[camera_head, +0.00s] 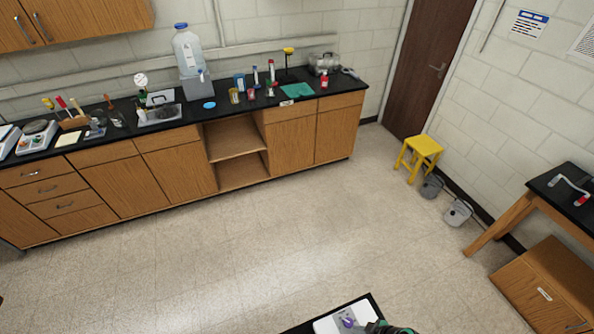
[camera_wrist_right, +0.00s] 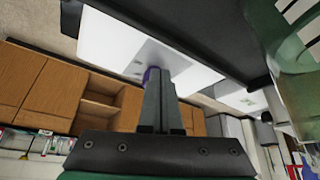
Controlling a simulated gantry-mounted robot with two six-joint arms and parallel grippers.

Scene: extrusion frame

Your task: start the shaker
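The shaker (camera_head: 330,325) is a white box with a grey plate on a black bench top, cut off by the bottom edge of the head view. A small purple part (camera_head: 347,322) sits on its grey plate. My right gripper (camera_head: 370,327) is just right of the purple part. In the right wrist view the white shaker (camera_wrist_right: 105,42) fills the upper left. My right gripper's fingers (camera_wrist_right: 157,80) are together there, their tips in front of the purple part (camera_wrist_right: 152,74). I cannot tell whether they touch it. My left gripper is not in view.
The shaker's black bench top (camera_head: 358,300) ends close by at the bottom. Open floor (camera_head: 250,255) lies beyond it. A long black counter (camera_head: 220,107) with lab items runs along the back wall. A yellow stool (camera_head: 424,146) and a wooden side table (camera_head: 500,222) stand at right.

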